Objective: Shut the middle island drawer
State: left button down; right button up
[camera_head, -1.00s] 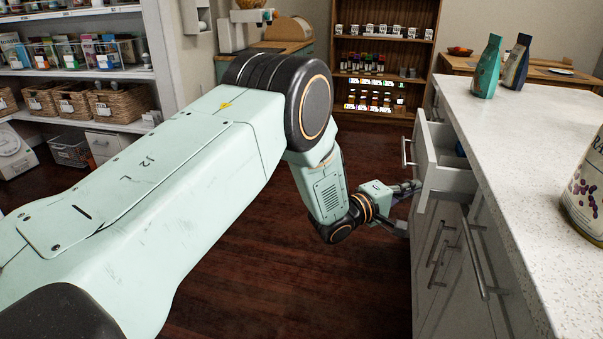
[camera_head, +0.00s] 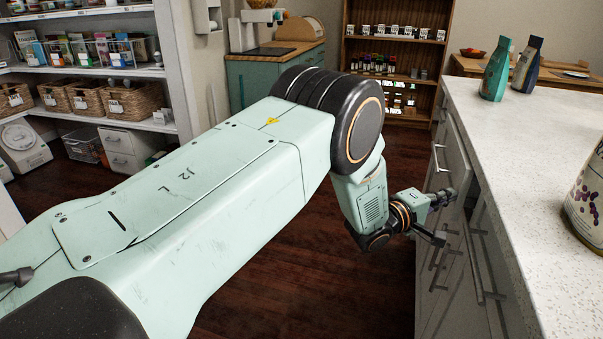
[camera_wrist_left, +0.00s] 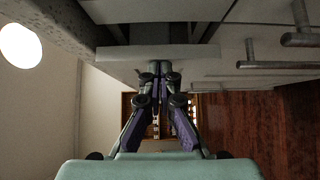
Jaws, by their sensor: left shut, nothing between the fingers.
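The island (camera_head: 445,245) stands at the right in the head view, with pale drawer fronts and metal bar handles. My right gripper is out of view.
A white counter (camera_head: 530,150) tops the island, bearing a teal bottle (camera_head: 495,72), a dark bottle (camera_head: 525,66) and a labelled can (camera_head: 588,195). More handles (camera_head: 474,262) stick out below. Dark wooden floor (camera_head: 300,275) lies clear left of the island.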

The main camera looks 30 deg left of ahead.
pick_arm(q)
jog(key=shift+s+a, duration=0.1)
dwell(0.3)
jog(key=v, duration=0.7)
jog(key=shift+s, duration=0.4)
